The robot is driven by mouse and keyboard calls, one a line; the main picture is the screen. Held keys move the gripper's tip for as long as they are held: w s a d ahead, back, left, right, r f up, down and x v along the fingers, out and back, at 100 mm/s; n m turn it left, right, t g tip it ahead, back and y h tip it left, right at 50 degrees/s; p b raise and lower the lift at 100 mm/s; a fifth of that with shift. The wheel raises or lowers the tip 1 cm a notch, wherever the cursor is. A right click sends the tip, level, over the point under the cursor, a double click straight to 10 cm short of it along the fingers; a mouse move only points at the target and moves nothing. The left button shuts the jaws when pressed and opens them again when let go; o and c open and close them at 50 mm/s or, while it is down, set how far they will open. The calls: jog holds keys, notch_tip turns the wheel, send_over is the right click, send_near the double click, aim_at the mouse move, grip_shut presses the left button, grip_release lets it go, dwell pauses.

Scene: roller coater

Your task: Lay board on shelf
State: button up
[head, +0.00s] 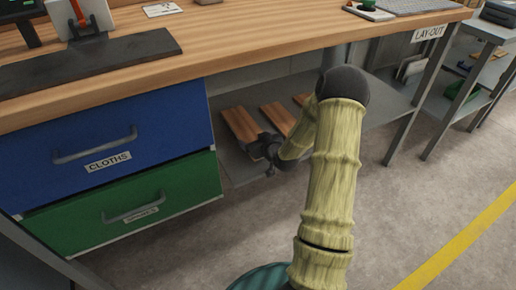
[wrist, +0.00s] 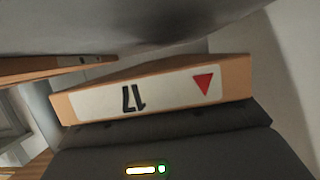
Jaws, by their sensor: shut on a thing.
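In the wrist view a wooden board (wrist: 238,80) shows its end face, with a white label, an upside-down "17" and a red triangle. My dark gripper (wrist: 160,122) is shut on this end. In the head view my gripper (head: 263,146) is at the lower shelf (head: 236,168) under the workbench, at the near end of the leftmost board (head: 238,124), which appears to be the held one. The board lies over the grey shelf; whether it touches the shelf I cannot tell. My arm hides part of the shelf.
Two more boards lie to the right, a middle one (head: 276,117) and one partly hidden (head: 300,99). A blue drawer (head: 110,140) and a green drawer (head: 130,205) stand left of the shelf. The bench top (head: 250,45) overhangs it. The shelf's right part (head: 385,105) looks clear.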

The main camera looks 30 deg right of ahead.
jog(key=shift+w+d, duration=0.1)
jog(key=f+b, duration=0.1)
jog(key=f, duration=0.2)
jog(key=shift+d+b, duration=0.2)
jog(key=shift+b, duration=0.2)
jog(key=shift+a+f, duration=0.1)
jog(key=shift+f, duration=0.25)
jog(key=shift+a, duration=0.4)
jog(key=o, duration=1)
jog(key=shift+d, duration=0.15)
jog(key=shift+o, duration=0.2)
jog(key=shift+d, duration=0.1)
